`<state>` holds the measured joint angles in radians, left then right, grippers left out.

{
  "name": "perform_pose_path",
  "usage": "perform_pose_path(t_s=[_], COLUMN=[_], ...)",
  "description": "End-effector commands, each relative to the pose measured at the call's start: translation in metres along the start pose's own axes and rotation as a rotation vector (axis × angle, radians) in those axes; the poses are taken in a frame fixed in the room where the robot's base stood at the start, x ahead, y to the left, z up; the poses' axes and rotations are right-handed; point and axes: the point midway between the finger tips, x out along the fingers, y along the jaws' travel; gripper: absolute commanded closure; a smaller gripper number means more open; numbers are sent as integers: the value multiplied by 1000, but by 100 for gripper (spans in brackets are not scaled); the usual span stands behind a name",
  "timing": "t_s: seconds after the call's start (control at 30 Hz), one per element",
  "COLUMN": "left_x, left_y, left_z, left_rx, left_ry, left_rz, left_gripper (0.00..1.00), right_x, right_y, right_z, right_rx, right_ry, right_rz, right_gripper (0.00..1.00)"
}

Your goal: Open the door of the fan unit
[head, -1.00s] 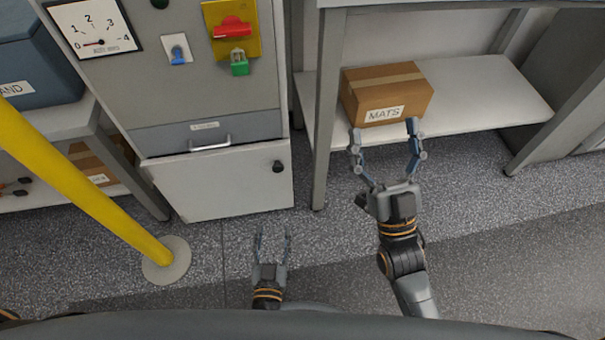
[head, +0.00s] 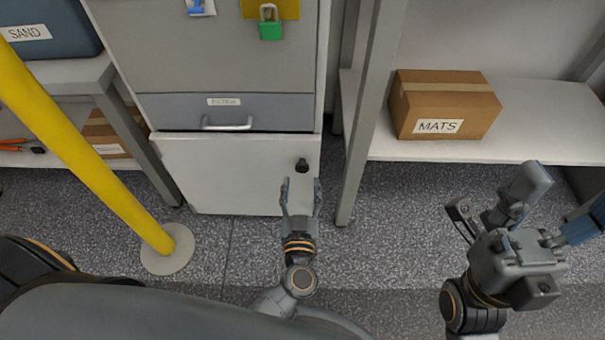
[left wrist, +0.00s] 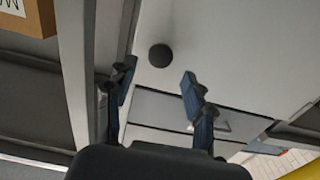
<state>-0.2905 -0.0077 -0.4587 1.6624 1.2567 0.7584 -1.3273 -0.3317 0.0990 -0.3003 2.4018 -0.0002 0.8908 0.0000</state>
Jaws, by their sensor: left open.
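The fan unit is a grey cabinet (head: 215,55). Its pale lower door (head: 225,180) looks shut, and a black round knob (head: 301,165) sits near the door's upper right corner. My left gripper (head: 301,184) is open and empty, its fingertips just below the knob in the head view. In the left wrist view, the knob (left wrist: 160,56) shows beyond and between the two spread fingertips (left wrist: 158,74), with no contact visible. My right gripper (head: 556,200) is open and empty at the far right, away from the cabinet.
A drawer with a handle (head: 227,125) is above the door. A yellow post (head: 85,140) stands left on a round base. A shelf leg (head: 360,130) stands just right of the cabinet; a MATS box (head: 440,88) lies on that shelf. The floor before the door is clear.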

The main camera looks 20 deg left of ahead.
Motion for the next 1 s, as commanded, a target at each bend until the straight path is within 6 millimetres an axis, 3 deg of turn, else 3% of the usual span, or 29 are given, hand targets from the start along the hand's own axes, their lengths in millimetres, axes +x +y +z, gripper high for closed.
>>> perform_pose_path(t_s=[0.1,0.3,0.67,0.93,1.0], left_x=[24,45,51,51,51], left_y=[0,0,0,0,0], left_z=[2,2,1,1,1], left_rx=[-1,2,1,1,1], left_ry=[3,0,-1,-1,-1], left_rz=[-1,0,1,1,0], left_gripper=[46,46,46,97,100], right_x=[2,7,10,10,10], right_y=[0,0,0,0,0], right_z=[2,4,4,4,4], right_rx=[-4,-7,-7,-7,-7], right_ry=[27,48,53,54,54], right_rz=[-10,-20,-22,-22,-22], right_gripper=[18,18,18,18,18])
